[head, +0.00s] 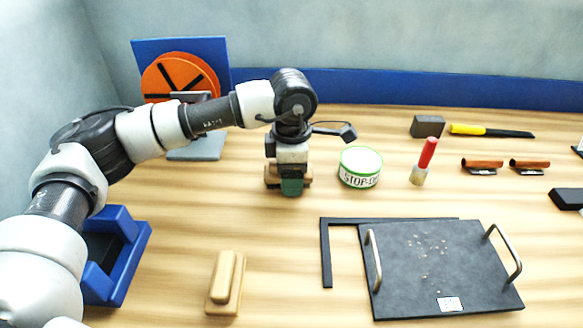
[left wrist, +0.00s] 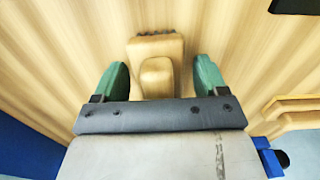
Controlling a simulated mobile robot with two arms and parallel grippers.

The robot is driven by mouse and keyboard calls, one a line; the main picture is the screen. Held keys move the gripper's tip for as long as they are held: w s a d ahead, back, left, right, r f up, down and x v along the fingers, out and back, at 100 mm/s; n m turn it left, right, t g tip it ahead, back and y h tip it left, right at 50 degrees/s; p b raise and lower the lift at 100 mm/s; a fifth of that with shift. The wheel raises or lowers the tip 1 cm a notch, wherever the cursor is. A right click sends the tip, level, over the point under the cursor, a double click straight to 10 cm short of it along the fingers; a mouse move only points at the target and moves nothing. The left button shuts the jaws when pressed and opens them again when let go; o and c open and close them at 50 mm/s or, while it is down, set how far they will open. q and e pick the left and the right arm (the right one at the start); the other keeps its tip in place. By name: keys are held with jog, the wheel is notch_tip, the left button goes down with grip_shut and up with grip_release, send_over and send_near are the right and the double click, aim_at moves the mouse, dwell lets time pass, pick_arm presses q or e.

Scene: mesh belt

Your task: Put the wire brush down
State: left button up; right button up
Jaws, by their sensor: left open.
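The wire brush (left wrist: 150,50) is a pale wooden block with a raised grip and a strip of dark bristles at its far edge in the left wrist view. It appears to rest on the wooden table. My left gripper (head: 291,187) points down over it in the head view, hiding most of it. Its green fingers stand apart on either side of the brush in the left wrist view (left wrist: 160,80), with visible gaps, so the gripper is open. My right gripper is not in view.
A STOP-OFF tin (head: 360,168) and a red-tipped stick (head: 424,160) stand to the right. A dark plate with handles (head: 440,270) lies in front, near a pale wooden block (head: 226,283). A blue bin (head: 120,270) is at left. Bare table surrounds the brush.

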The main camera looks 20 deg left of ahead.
pick_arm(q)
notch_tip(320, 180, up, 11)
jog(key=shift+w+f, duration=0.1)
jog(key=shift+w, duration=0.05)
dwell(0.4)
